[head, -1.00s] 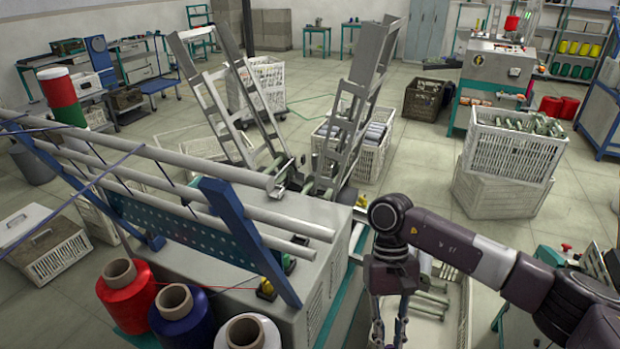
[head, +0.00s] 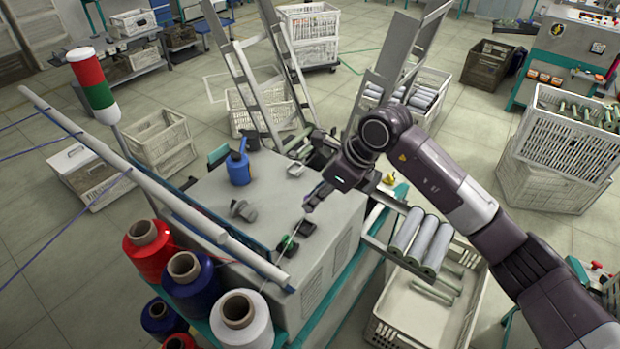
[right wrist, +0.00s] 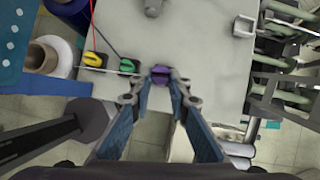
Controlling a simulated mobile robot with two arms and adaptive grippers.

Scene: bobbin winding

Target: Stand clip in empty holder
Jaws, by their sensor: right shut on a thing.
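A purple clip (right wrist: 161,75) sits between the fingertips of my right gripper (right wrist: 159,84) in the right wrist view, over the grey machine top. In the head view my right gripper (head: 314,197) points down at the front right of that top. A yellow clip (right wrist: 95,60) and a green clip (right wrist: 127,65) stand in dark holders in a row to the left of the purple clip. In the head view, dark holders (head: 305,228) show just below the gripper. An empty holder cannot be made out; the purple clip and fingers may cover it. My left gripper is not in view.
Blue, red and white thread cones (head: 241,318) stand at the front left. A pale rail (head: 190,215) crosses the machine's left side. A blue oil can (head: 238,168) stands on the grey top (head: 210,195). Grey tubes (head: 425,240) lie right of the machine.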

